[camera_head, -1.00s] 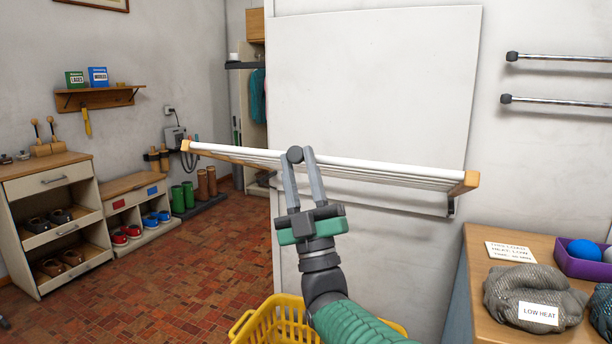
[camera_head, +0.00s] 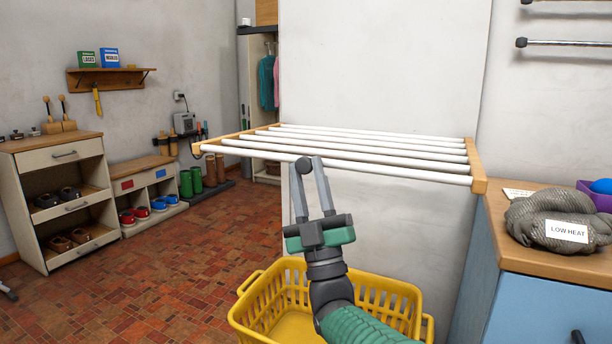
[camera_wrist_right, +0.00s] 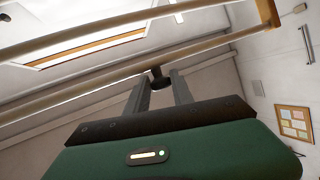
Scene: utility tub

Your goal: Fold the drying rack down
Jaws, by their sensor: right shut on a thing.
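The drying rack (camera_head: 478,166) is a wooden frame with several white rods, standing out from the white wall panel about level. Its front rod (camera_head: 400,175) faces me, and the other rods show behind it from slightly above. In the right wrist view the fingertips (camera_wrist_right: 159,77) meet a rod (camera_wrist_right: 80,100) that crosses the picture; the fingertips partly hide the contact. My left gripper is not in view.
A yellow laundry basket (camera_head: 400,290) stands on the floor below the rack. A wooden-topped blue cabinet (camera_head: 545,262) with a mesh bag (camera_head: 530,215) is close at the right. Shoe shelves (camera_head: 70,150) stand at the left. The tiled floor between is clear.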

